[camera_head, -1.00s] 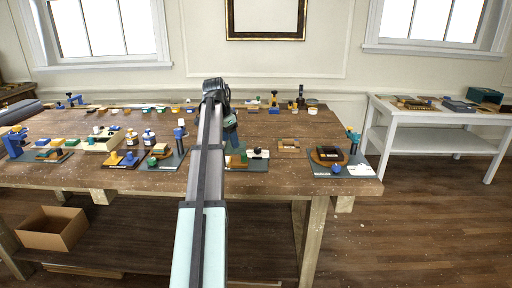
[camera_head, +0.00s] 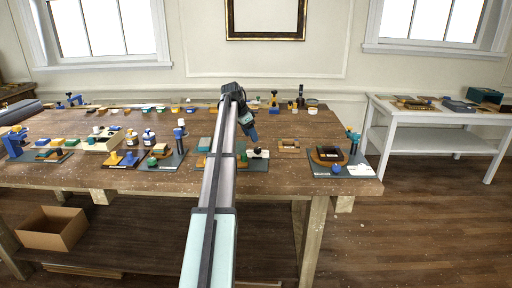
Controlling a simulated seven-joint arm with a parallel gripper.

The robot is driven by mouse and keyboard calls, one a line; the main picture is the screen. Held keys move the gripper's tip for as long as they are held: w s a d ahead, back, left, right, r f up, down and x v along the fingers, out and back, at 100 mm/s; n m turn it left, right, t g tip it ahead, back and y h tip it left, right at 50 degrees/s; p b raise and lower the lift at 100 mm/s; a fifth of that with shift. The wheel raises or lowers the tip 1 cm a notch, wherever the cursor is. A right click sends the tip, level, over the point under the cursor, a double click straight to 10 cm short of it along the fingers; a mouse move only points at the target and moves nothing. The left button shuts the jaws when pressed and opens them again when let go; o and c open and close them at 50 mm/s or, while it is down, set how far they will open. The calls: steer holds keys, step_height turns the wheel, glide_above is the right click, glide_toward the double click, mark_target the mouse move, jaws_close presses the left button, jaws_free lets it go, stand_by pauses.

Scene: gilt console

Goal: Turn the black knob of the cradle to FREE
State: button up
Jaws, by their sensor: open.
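A small black knob (camera_head: 257,149) sits on a white block (camera_head: 263,156) on a grey-green board at the middle front of the workbench. I cannot read any marking such as FREE, and I cannot be sure this block is the cradle. My gripper (camera_head: 253,137) hangs open and empty, pointing down, just above and behind the black knob in the picture. It looks apart from the knob, though the depth is hard to judge. My arm covers the left-middle part of that board.
A blue-handled station (camera_head: 354,136) stands on a board at the bench's right end. A board with a grey post (camera_head: 180,130) stands left of my arm. Small parts line the back edge.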

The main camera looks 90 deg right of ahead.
mark_target(257, 149)
steer(key=x, duration=0.7)
steer(key=shift+s+f, duration=0.1)
steer(key=shift+f, duration=0.05)
steer(key=c, duration=1)
